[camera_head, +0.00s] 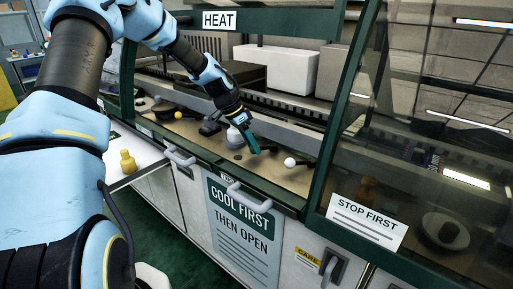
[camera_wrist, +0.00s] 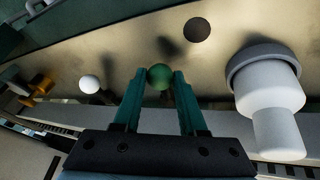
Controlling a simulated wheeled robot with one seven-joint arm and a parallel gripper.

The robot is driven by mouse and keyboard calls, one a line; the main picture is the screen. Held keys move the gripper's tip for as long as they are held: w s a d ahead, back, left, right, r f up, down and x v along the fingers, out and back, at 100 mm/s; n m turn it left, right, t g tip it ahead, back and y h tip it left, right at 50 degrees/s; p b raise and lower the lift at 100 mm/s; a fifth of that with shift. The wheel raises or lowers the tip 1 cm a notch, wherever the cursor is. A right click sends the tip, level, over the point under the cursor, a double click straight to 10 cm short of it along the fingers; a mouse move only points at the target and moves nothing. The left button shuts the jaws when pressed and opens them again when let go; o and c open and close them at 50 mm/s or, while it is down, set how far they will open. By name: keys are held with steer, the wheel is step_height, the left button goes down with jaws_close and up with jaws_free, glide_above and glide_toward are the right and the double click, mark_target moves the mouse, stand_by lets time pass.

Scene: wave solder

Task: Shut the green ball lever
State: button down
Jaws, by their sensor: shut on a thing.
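The green ball (camera_wrist: 159,77) of the lever sits between the tips of my gripper (camera_wrist: 160,85) in the wrist view, with a teal finger on each side. My gripper also shows in the head view (camera_head: 252,147), reaching down over the tan deck inside the machine. There the fingers hide the green ball. The lever's arm is mostly hidden, so I cannot tell how far it is turned.
A white ball lever (camera_head: 290,162) stands right of my gripper, and a yellow ball (camera_head: 178,115) is farther left. A pale stepped cylinder (camera_wrist: 268,100) stands close beside the fingers. A dark disc (camera_wrist: 197,30) lies on the deck. The green window frame (camera_head: 340,110) rises at right.

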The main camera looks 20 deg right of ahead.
steer(key=shift+w+a+m+g, duration=0.1)
steer(key=shift+w+m+g, duration=0.2)
steer(key=shift+w+m, duration=0.45)
steer(key=shift+c, duration=2.3)
jaws_free()
steer(key=b+v, duration=0.2)
steer(key=v, duration=0.3)
steer(key=shift+w+a, duration=0.15)
steer(key=w+a+b, duration=0.3)
steer(key=w+a, duration=0.2)
steer(key=a, duration=0.5)
steer(key=shift+w, duration=0.25)
steer(key=shift+a, duration=0.1)
